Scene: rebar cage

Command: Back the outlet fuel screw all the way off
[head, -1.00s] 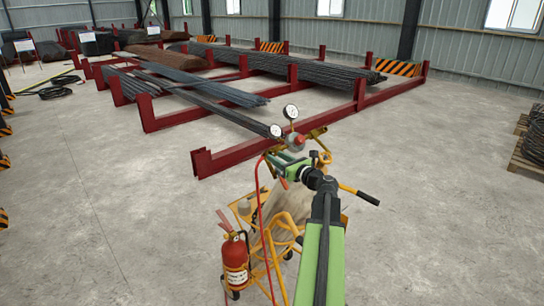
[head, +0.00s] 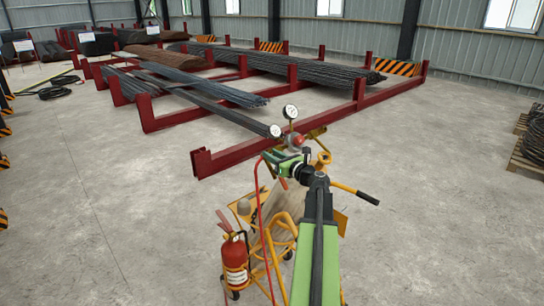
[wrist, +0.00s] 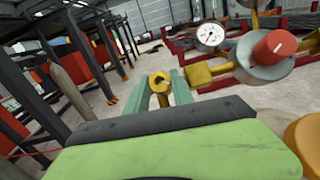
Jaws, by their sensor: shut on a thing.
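The outlet fuel screw (wrist: 160,82) is a small brass piece with a round open end, seen between my gripper's pale green fingers in the wrist view. My gripper (wrist: 166,90) is shut on it. To its right is the regulator (wrist: 264,56), with a grey body, a red knob (wrist: 274,45) and a brass outlet fitting (wrist: 212,72) pointing toward the fingers. The right finger covers the space between screw and fitting, so I cannot tell whether they touch. In the head view my gripper (head: 280,160) is at the regulator's left, and its tips are too small to read.
Two gauges (head: 290,112) stand on the regulator. A yellow cart (head: 285,232) carries the cylinder, with a red fire extinguisher (head: 236,260) at its left and a red hose (head: 260,210) beside it. A dark red rebar rack (head: 270,132) stands behind. Floor is open left and right.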

